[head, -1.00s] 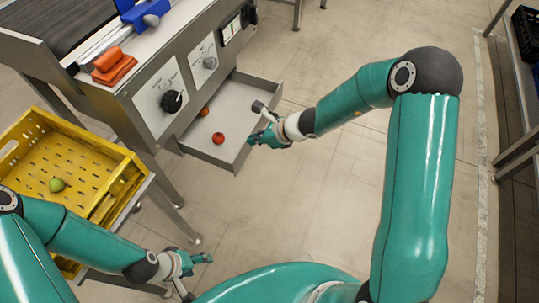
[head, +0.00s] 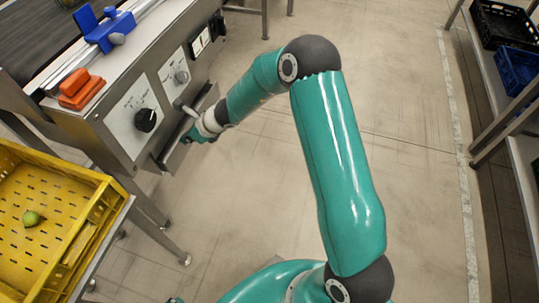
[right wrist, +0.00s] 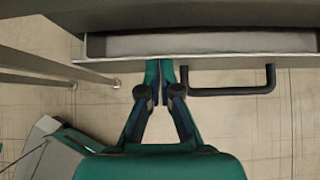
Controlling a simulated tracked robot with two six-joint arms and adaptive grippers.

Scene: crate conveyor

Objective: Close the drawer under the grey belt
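The drawer (head: 171,160) under the grey belt (head: 45,25) is nearly in. In the right wrist view, a narrow strip of its light inside shows behind the front edge (right wrist: 225,62). Its dark bar handle (right wrist: 232,92) is to the right of my fingers. My right gripper (head: 187,136) is at the drawer front. Its fingers (right wrist: 160,72) are together with nothing between them, and the tips appear to touch the front, beside the handle. Of my left gripper, only a small teal bit (head: 175,300) seems to show at the bottom edge.
A yellow crate (head: 95,222) with a green fruit (head: 32,218) stands at the left. The control panel has a black knob (head: 146,120). Orange blocks (head: 78,88) lie on the machine's top. Shelves with crates (head: 505,28) are at the right. The middle floor is clear.

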